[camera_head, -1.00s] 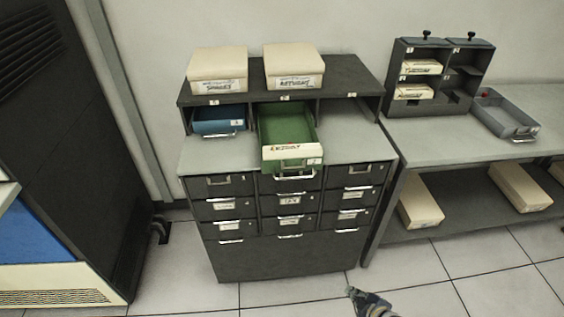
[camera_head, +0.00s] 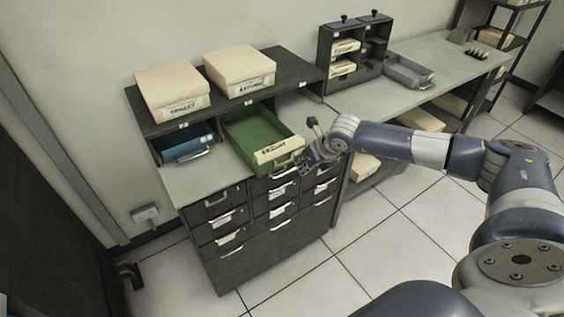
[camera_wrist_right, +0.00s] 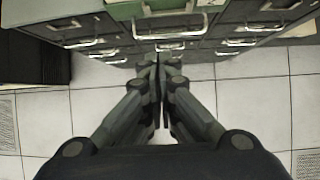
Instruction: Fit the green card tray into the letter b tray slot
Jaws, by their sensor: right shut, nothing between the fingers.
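The green card tray (camera_head: 255,133) sits in the middle slot under the cabinet's top shelf, with its front part sticking out over the grey ledge. A cream card with writing lies at its front end, above a metal handle. The slot label (camera_head: 240,102) is too small to read. My right gripper (camera_head: 309,162) is beside the tray's front right corner and looks apart from it. In the right wrist view the gripper (camera_wrist_right: 158,68) is shut and empty, below the green tray's front (camera_wrist_right: 150,8). My left gripper is not in view.
A blue tray (camera_head: 185,142) sits in the left slot; the right slot looks empty. Two cream boxes (camera_head: 172,88) (camera_head: 240,68) stand on the top shelf (camera_head: 290,66). Drawers with handles (camera_head: 230,237) fill the cabinet front. A side table (camera_head: 380,95) holds a dark rack (camera_head: 325,50) and grey tray (camera_head: 405,68).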

